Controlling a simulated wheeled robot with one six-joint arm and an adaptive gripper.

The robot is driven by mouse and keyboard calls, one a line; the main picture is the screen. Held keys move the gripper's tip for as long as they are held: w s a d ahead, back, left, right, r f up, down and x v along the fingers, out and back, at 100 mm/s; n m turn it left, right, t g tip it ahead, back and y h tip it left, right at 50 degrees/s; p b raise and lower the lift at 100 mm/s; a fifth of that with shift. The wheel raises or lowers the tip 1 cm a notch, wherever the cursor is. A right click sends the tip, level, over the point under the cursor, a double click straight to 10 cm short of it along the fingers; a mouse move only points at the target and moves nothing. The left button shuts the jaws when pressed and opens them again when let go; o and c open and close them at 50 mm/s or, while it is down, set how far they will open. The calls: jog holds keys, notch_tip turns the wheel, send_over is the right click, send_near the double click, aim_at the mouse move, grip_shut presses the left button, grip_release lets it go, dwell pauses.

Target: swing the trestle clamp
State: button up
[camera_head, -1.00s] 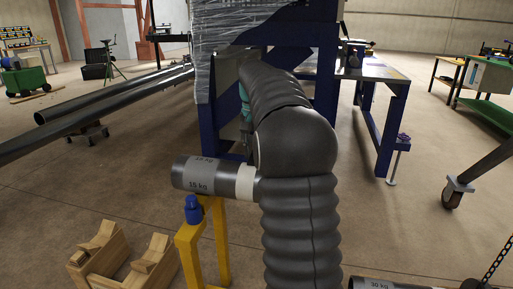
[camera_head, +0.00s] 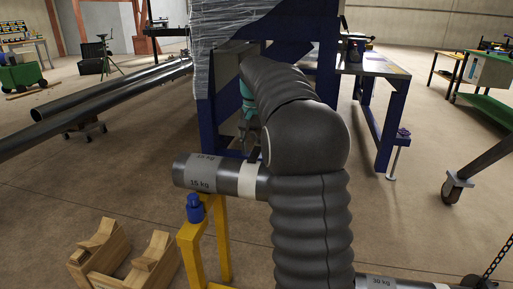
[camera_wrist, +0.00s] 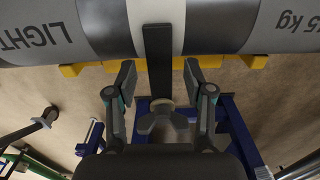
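A dark grey pipe (camera_head: 200,174) labelled 15 kg, with a white band, lies across a yellow trestle (camera_head: 189,250) with a blue knob (camera_head: 194,208). In the wrist view the pipe (camera_wrist: 235,25) spans the top. A black clamp bar (camera_wrist: 158,65) crosses its white band and ends below in a grey winged knob (camera_wrist: 161,118). My gripper (camera_wrist: 159,80) is open, one finger on each side of the bar, with visible gaps and no clear contact. In the head view my gripper (camera_head: 247,112) is partly hidden behind my arm.
A blue-framed bench with a plastic-wrapped load (camera_head: 222,60) stands just beyond. Wooden cradles (camera_head: 125,262) sit at lower left. Long pipes (camera_head: 100,95) lie at left. A second pipe labelled 30 kg (camera_head: 385,282) lies at lower right.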

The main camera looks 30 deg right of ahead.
aim_at(255, 153)
notch_tip(255, 153, up, 12)
dwell(0.7)
dwell(0.4)
jog(key=s+a+f+n+t, duration=0.1)
jog(key=s+a+n+t, duration=0.25)
jog(key=s+a, duration=0.85)
jog(key=s+a+f+n+t, duration=0.1)
jog(key=s+a+f+n, duration=0.1)
jog(key=s+f, duration=0.6)
jog(key=s+a+f+n+t, duration=0.1)
jog(key=s+a+f+n, duration=0.1)
jog(key=s+f, duration=0.6)
jog(key=s, duration=0.3)
jog(key=shift+s+a+f+n, duration=0.25)
jog(key=shift+a+n, duration=0.05)
jog(key=shift+n, duration=0.05)
